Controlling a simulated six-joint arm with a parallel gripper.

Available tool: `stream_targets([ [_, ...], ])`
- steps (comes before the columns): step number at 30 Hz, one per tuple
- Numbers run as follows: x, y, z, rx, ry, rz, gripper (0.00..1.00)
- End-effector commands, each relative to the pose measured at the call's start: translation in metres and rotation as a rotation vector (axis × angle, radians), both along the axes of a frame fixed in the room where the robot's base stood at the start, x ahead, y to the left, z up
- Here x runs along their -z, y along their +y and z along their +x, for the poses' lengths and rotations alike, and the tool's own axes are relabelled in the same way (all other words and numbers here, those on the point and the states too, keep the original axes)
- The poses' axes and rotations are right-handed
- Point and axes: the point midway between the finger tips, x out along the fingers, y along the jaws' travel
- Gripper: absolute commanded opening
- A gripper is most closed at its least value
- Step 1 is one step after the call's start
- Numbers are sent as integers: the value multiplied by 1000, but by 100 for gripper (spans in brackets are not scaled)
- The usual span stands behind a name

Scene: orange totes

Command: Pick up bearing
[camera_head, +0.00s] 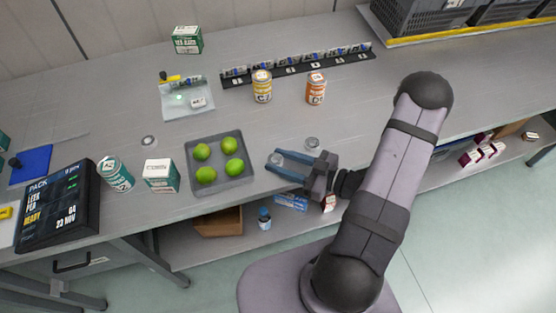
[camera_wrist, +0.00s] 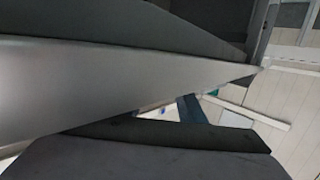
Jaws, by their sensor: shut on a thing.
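My gripper (camera_head: 274,163) is low over the front part of the grey bench, right of the grey tray. Its two blue fingers point left and are shut on a small silvery round piece, the bearing (camera_head: 276,159), mostly hidden between the fingertips. A similar silvery round piece (camera_head: 312,143) lies on the bench just behind my gripper. Another one (camera_head: 149,141) lies at the left, behind the white-and-green box. In the wrist view, large grey surfaces fill most of the picture, and the bearing cannot be made out there.
The grey tray (camera_head: 249,181) with several green limes is close left of my fingertips. The bench's front edge is near. The bench between tray and cans is clear.

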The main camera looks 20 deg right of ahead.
Motion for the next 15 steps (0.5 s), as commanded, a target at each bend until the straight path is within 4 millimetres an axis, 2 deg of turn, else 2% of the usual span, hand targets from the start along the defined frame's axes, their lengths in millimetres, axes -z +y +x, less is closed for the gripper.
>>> stream_targets([
  [8, -9, 0, 0, 0, -1, 0, 12],
  [15, -32, 0, 0, 0, -4, -2, 12],
])
